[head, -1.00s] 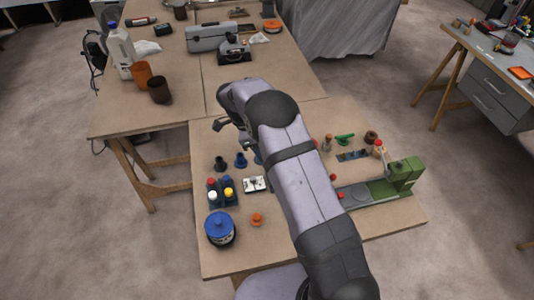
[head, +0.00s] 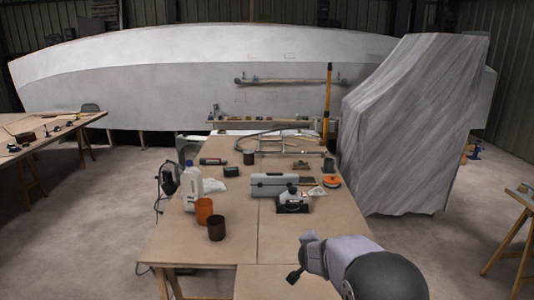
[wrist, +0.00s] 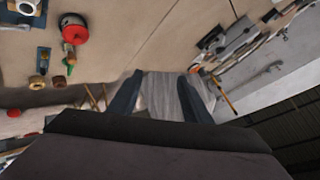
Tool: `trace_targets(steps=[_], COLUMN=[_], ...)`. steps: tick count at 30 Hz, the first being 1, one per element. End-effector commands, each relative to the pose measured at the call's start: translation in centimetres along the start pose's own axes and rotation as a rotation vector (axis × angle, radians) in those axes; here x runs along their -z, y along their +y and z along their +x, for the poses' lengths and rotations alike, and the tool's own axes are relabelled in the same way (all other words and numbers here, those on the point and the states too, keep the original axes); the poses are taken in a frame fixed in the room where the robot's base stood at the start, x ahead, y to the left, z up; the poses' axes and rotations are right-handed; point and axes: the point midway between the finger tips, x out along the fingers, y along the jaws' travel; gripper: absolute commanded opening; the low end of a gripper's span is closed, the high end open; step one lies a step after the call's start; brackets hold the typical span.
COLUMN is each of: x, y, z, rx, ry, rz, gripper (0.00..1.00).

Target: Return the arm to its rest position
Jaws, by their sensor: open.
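My arm shows at the bottom right of the head view, with its wrist over the near part of the wooden table (head: 190,255). A dark piece of my gripper (head: 294,276) shows at the arm's far end, small and partly hidden. In the wrist view my gripper (wrist: 160,95) has its two dark fingers apart with nothing between them. The gripper is clear of the things on the tables.
On the table stand an orange cup (head: 204,210), a brown cup (head: 216,228), a white jug (head: 191,186) and a grey case (head: 273,184). A draped sheet (head: 410,130) hangs at right. A large hull (head: 200,80) fills the back. The wrist view shows a red round thing (wrist: 74,27).

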Motion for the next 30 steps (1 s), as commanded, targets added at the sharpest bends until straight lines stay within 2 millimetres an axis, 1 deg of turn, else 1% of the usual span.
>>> trace_targets(steps=[1,2,4,6,8,11,12,14,15,17,18,21,24,27,30], x=[-0.5,-1.0,-2.5,-4.3,-6.0,-8.7,-9.7,-11.1,-11.8,-12.6,-12.9,-13.2,-12.9,-12.5,-12.3], y=[-0.5,-0.7,-0.7,-0.1,1.0,4.2,5.8,8.6,10.6,13.8,15.9,20.5,24.0,26.3,27.5], z=[-1.2,-1.9,-3.7,-5.6,-7.4,-10.5,-11.8,-13.8,-15.1,-16.9,-18.1,-20.6,-22.4,-23.6,-24.3], rx=[0.049,0.076,0.130,0.168,0.187,0.190,0.181,0.158,0.135,0.092,0.059,-0.023,-0.094,-0.147,-0.176], ry=[-0.039,-0.068,-0.140,-0.221,-0.295,-0.424,-0.477,-0.556,-0.606,-0.676,-0.718,-0.802,-0.856,-0.889,-0.905], rz=[-0.056,-0.093,-0.183,-0.274,-0.355,-0.492,-0.546,-0.629,-0.683,-0.759,-0.807,-0.905,-0.978,-1.025,-1.050], gripper=[0.44,0.44,0.44,0.44,0.44,0.44,0.44,0.44,0.44,0.44,0.44,0.44,0.44,0.44,0.44])
